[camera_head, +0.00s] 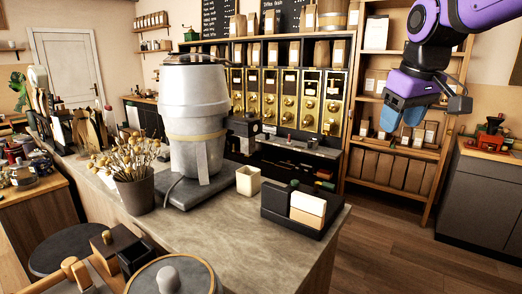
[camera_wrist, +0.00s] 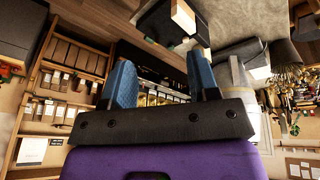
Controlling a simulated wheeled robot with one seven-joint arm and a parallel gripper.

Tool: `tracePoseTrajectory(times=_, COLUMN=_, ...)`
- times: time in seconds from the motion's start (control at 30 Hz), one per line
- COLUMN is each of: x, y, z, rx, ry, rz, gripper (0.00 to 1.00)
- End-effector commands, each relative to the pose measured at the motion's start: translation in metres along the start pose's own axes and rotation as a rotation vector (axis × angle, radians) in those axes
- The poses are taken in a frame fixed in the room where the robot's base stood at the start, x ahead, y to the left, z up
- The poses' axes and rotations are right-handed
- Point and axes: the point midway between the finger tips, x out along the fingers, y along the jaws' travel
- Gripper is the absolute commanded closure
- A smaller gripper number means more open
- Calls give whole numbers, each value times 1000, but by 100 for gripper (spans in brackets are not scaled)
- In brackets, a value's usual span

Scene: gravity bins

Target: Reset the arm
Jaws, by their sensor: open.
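My gripper (camera_head: 402,118) is raised at the upper right of the head view, on my purple and black arm. It hangs in the air in front of the wooden shelf, apart from the counter. In the wrist view my gripper (camera_wrist: 162,85) shows two blue fingers spread wide apart. Nothing is between the fingers. The fingers touch no object that I can see.
A grey counter (camera_head: 225,236) holds a large metal urn (camera_head: 193,100), a dried-flower pot (camera_head: 135,193), a cream cup (camera_head: 248,180) and a black holder (camera_head: 290,213). Gravity bins (camera_head: 290,98) line the back. A wooden shelf (camera_head: 433,180) stands behind my gripper. Floor (camera_head: 400,235) is clear at right.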

Motion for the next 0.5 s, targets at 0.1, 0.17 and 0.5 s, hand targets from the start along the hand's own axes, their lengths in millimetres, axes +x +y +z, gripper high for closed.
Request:
tracePoseTrajectory(times=0.1, x=-10, y=-9, z=42, rx=60, ry=25, rz=18, gripper=45)
tracePoseTrajectory(times=0.17, x=-13, y=-14, z=62, rx=90, ry=35, rz=24, gripper=45)
tracePoseTrajectory(times=0.5, x=-8, y=-37, z=172, rx=262, ry=105, rz=33, gripper=45)
